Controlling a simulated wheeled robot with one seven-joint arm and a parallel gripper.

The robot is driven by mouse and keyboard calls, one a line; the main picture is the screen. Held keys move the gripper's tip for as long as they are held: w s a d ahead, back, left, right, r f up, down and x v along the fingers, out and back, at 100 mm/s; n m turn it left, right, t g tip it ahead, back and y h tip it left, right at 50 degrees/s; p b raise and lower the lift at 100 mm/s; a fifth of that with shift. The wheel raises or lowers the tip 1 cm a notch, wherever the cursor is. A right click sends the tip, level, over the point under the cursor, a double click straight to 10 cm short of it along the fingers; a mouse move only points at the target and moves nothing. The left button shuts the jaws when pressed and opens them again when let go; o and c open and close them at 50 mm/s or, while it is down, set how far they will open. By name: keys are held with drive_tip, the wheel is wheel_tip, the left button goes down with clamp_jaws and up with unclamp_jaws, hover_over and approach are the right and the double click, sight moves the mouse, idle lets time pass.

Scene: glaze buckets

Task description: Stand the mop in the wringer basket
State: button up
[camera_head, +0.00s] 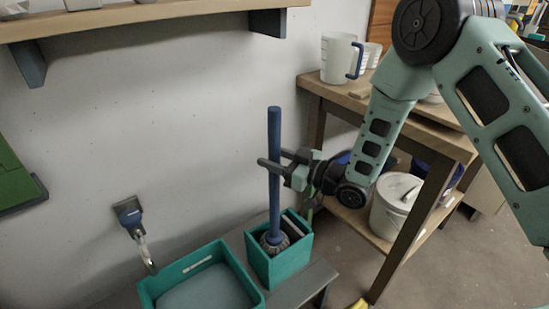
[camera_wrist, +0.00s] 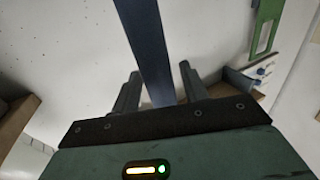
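The mop stands upright with its long blue handle (camera_head: 274,130) rising from a grey stringy head (camera_head: 273,243). The mop head is inside the opening of the teal square wringer basket (camera_head: 278,270), near its front left; its underside is hidden by the wall. My gripper (camera_head: 276,160) is at the upper middle of the handle, with one finger on each side. In the wrist view the handle (camera_wrist: 150,60) passes between the two fingers (camera_wrist: 157,85), with a small gap showing beside the left one. The gripper looks open around the handle.
A teal tub (camera_head: 155,292) with a grey surface inside stands left of the basket on a low grey bench (camera_head: 312,280).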

drive_tip(key=shift+r, duration=0.15)
drive_tip(key=shift+s+d, duration=0.1)
drive_tip(key=shift+d, duration=0.05)
drive_tip(key=v, duration=1.1)
drive_tip(key=s+r+m+g+h, duration=0.1)
drive_tip(key=s+r+g+h, duration=0.1)
drive_tip(key=s, duration=0.7)
drive_tip(key=s+r+m+g+h, duration=0.1)
drive_tip(key=s+r+g+h, duration=0.2)
drive_tip(key=s+g+h, duration=0.2)
drive_tip(key=s+r+m+g+h, duration=0.1)
drive_tip(key=s+r+g+h, duration=0.1)
drive_tip(key=s+h, duration=0.5)
drive_tip(key=s+g, duration=0.1)
drive_tip(key=s, duration=0.5)
drive_tip(key=shift+a+r+g, duration=0.2)
drive_tip(key=shift+a+g, duration=0.05)
drive_tip(key=shift+g, duration=0.05)
